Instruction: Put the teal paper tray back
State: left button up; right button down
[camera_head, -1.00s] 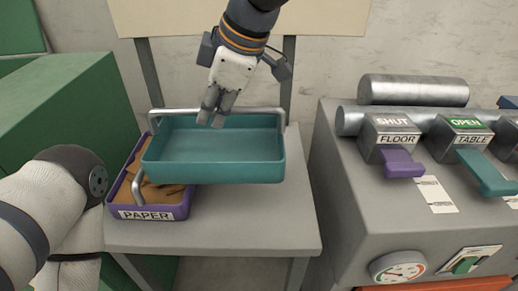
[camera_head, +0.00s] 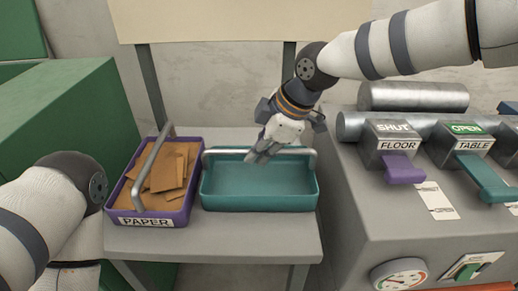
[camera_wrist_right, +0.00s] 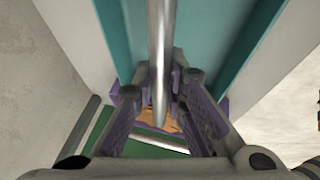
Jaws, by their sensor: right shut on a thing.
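The teal paper tray (camera_head: 260,201) is empty and level over the right part of the grey side table, beside the purple tray. I cannot tell whether its base touches the tabletop. My right gripper (camera_head: 263,155) is shut on the tray's metal handle (camera_head: 226,152) at the back. In the right wrist view the handle bar (camera_wrist_right: 161,45) runs between the fingers (camera_wrist_right: 162,108), with the teal tray (camera_wrist_right: 118,38) behind it. My left arm comes in at the left edge; its gripper is out of view.
The purple tray (camera_head: 185,215) labelled PAPER holds brown paper pieces (camera_head: 170,175) and stands on the left of the grey table (camera_head: 230,240). The grey machine (camera_head: 350,205) with FLOOR and TABLE levers stands close on the right. A green block (camera_head: 60,110) is at the left.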

jog(key=c, duration=1.6)
grip_release()
jog(key=shift+c, duration=0.2)
jog(key=shift+r, duration=0.1)
pick_arm(q)
jog(key=shift+w+r+t+p, duration=0.3)
jog(key=shift+w+r+p, duration=0.25)
jog(key=shift+w+r, duration=0.15)
pick_arm(e)
jog(key=v, duration=1.2)
